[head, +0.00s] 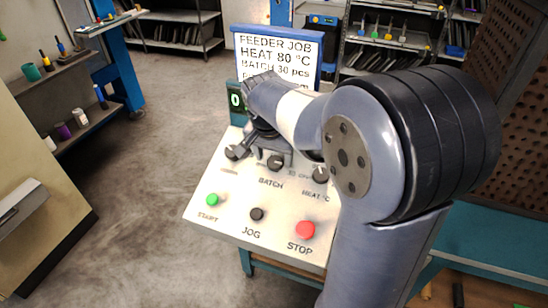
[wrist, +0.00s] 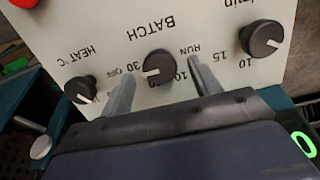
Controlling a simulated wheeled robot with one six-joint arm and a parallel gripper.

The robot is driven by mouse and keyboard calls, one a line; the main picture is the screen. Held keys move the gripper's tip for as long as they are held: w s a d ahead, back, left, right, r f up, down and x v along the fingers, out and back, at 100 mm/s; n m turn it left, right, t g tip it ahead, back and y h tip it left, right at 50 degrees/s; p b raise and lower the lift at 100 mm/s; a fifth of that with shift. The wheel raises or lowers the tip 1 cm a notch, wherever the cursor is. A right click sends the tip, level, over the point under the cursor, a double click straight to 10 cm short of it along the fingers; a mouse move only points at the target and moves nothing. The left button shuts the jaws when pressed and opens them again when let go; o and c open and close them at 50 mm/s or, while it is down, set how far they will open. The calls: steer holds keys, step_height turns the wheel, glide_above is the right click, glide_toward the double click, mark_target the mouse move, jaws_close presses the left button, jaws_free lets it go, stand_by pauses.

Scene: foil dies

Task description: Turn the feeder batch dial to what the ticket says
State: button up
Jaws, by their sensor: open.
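The ticket (head: 277,57) reads FEEDER JOB, HEAT 80 °C, BATCH 30 pcs; my arm partly covers its lowest line. The batch dial (head: 275,162) is the dark middle knob on the sloped white panel (head: 225,180). In the wrist view the batch dial (wrist: 159,65) shows its white mark on the left side, roughly toward the printed 30. My gripper (wrist: 161,72) is open, with one finger on each side of the dial in the picture and gaps showing between. I cannot tell how far the fingertips are above the panel. In the head view my arm hides much of the gripper.
The heat dial (wrist: 80,90) and the rate dial (wrist: 261,39) flank the batch dial. Green START (head: 212,200), black JOG (head: 256,214) and red STOP (head: 305,230) buttons sit lower on the panel. A green display (head: 237,100) stands behind.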

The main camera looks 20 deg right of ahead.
steer(key=v, duration=0.9)
steer(key=shift+r+p, duration=0.25)
steer(key=shift+p, duration=0.05)
steer(key=shift+a, duration=0.1)
steer(key=x, duration=1)
steer(key=shift+f+b, duration=0.35)
steer(key=shift+b, duration=0.05)
steer(key=shift+n, duration=0.3)
